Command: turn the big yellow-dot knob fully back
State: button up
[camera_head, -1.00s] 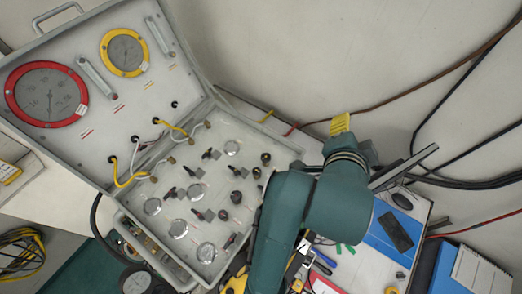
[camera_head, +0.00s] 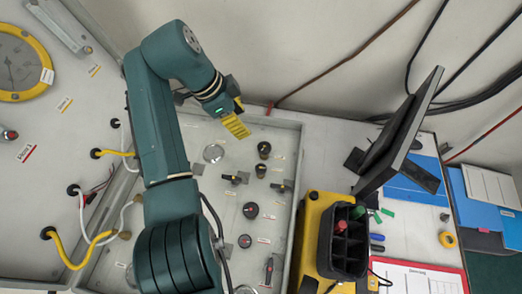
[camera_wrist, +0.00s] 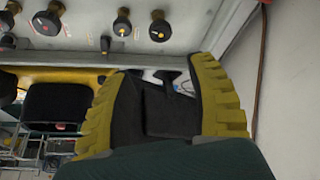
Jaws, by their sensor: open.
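My gripper (camera_head: 236,122) is above the back part of the open case's valve panel (camera_head: 205,130), with its yellow ribbed fingers apart and nothing visible between them. In the wrist view my gripper (camera_wrist: 160,95) shows its two fingers spread wide. A black knob with a yellow dot (camera_wrist: 122,27) stands on the panel beyond the fingers, and a similar dark knob (camera_wrist: 159,29) is beside it. In the head view two tall dark knobs (camera_head: 263,149) (camera_head: 261,170) stand right of and nearer than my gripper. I cannot tell which knob is the big yellow-dot one. My gripper touches no knob.
Several lever valves and red-marked knobs (camera_head: 250,210) crowd the panel. A yellow-and-black tool case (camera_head: 312,232) stands close to its right edge. A dark monitor (camera_head: 402,130) and a clipboard (camera_head: 420,278) are further right. The case lid with gauges (camera_head: 35,150) is left.

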aim_at(264, 147)
jog(key=x, duration=1.6)
jog(key=shift+a, duration=0.1)
jog(key=c, duration=0.9)
